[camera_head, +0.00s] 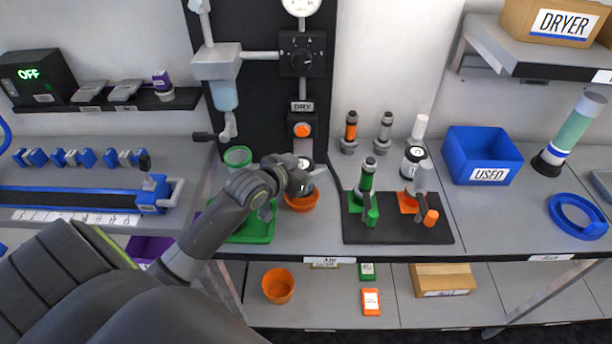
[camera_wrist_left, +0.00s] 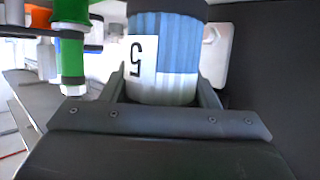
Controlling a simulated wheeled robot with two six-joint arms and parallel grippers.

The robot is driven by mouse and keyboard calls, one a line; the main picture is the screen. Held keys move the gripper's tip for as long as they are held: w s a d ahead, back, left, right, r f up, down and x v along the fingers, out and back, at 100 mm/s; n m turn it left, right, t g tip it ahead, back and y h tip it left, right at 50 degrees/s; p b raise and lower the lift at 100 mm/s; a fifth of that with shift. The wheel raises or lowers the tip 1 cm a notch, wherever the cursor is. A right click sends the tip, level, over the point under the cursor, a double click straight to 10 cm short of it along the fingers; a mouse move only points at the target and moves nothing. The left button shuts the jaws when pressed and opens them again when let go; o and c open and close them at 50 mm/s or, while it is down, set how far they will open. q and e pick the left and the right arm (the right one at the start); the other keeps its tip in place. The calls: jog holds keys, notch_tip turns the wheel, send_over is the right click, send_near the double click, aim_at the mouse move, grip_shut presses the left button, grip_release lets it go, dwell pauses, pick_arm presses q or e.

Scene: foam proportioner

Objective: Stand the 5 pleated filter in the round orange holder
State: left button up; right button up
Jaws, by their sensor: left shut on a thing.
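The 5 pleated filter (camera_wrist_left: 165,55) is blue and pale with a dark end and a white label; the 5 reads upside down in the left wrist view. My left gripper (camera_head: 302,183) is shut on its sides. In the head view the filter (camera_head: 304,163) shows partly behind my gripper, roughly upright. The round orange holder (camera_head: 302,204) is directly below it on the bench, partly covered by my gripper. I cannot tell whether the filter's lower end touches the holder. My right gripper is not in view.
A green tray (camera_head: 258,233) and green cup (camera_head: 238,157) are left of the holder. A dark mat (camera_head: 395,231) with green and orange fittings lies to the right. The dispenser column (camera_head: 302,90) stands behind. A blue USED bin (camera_head: 483,150) is further right. Another orange cup (camera_head: 278,286) is on the lower shelf.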

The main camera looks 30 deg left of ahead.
pick_arm(q)
notch_tip(320, 180, down, 3)
jog(key=shift+f, duration=0.1)
jog(key=shift+f, duration=0.25)
jog(key=o, duration=1)
jog(key=shift+s+r, duration=0.15)
jog(key=shift+r, duration=0.25)
jog(key=v, duration=1.1)
jog(key=shift+s+a+r, duration=0.1)
jog(key=shift+s, duration=0.25)
